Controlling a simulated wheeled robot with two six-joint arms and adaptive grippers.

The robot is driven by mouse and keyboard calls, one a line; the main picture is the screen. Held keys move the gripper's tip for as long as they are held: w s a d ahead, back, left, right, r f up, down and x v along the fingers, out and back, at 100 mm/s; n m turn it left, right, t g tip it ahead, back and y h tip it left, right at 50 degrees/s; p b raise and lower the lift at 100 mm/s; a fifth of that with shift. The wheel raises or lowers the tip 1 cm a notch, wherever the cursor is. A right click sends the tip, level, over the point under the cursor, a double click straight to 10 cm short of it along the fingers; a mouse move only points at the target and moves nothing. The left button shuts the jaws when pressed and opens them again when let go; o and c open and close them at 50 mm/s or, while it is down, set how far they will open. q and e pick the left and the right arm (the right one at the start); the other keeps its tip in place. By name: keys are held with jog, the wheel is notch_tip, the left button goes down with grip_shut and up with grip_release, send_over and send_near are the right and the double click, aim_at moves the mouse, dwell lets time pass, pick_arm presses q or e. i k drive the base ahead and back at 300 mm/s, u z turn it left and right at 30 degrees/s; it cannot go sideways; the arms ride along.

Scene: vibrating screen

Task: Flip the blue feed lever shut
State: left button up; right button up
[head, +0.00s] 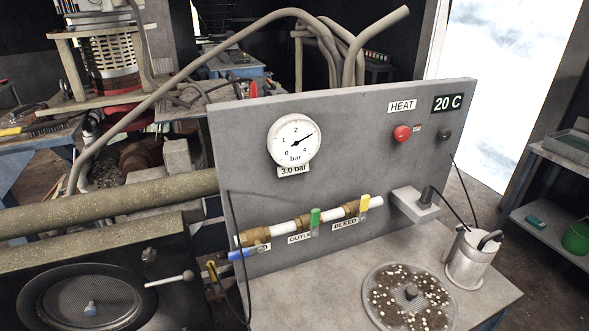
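The blue feed lever (242,254) is at the left end of the white pipe (284,227) on the grey panel. Its handle lies roughly along the pipe, pointing left. Its label is mostly hidden. Neither of my grippers shows in the head view.
The gauge (294,140) points near 3 bar. A dark cable (234,215) hangs close to the blue lever. A round tray of pellets (410,298) and a metal cup (470,262) sit on the bench. A white-knobbed rod (168,280) juts out at lower left.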

aim_at(233, 256)
jog(key=z, duration=2.05)
jog(key=k, duration=0.75)
jog(key=u, duration=1.1)
jog(key=i, duration=0.5)
jog(key=u, duration=0.05)
